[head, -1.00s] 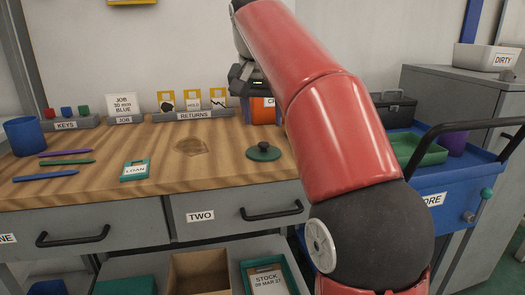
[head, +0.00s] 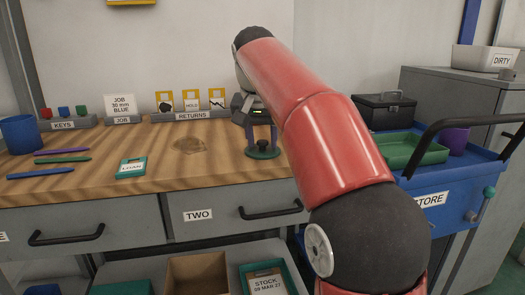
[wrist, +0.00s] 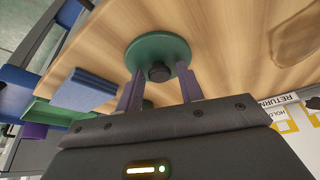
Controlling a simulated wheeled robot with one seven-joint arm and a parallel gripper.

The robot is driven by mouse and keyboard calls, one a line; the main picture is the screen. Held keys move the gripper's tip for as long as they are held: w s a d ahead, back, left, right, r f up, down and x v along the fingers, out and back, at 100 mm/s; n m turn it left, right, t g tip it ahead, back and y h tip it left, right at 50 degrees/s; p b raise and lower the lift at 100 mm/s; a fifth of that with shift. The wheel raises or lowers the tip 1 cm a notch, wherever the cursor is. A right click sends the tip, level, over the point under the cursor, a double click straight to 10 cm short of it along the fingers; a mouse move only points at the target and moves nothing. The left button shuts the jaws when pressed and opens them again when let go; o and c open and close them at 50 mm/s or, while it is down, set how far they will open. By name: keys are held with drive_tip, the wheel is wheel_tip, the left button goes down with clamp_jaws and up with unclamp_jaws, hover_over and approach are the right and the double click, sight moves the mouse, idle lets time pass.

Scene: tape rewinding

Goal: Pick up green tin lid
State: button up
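The green tin lid (head: 263,155) lies flat on the wooden worktop, a round disc with a dark knob in its middle. It also shows in the wrist view (wrist: 160,46), with its knob (wrist: 159,73) facing my gripper. My gripper (head: 262,146) is lowered over the lid in the head view. Its two purple-grey fingers (wrist: 161,76) are apart in the wrist view, one on each side of the knob, with a gap on both sides. The fingertips are close to the lid's top; I cannot tell whether they touch it.
A teal LOAN tag (head: 132,168) and several pens (head: 62,161) lie to the left. The RETURNS rack (head: 195,116) stands behind. A blue block (wrist: 86,90) shows near the lid in the wrist view. The blue cart (head: 470,175) with a green tray (head: 415,151) is at right.

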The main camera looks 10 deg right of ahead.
drive_tip(key=c, duration=0.7)
drive_tip(key=shift+r, duration=0.1)
drive_tip(key=shift+c, duration=0.2)
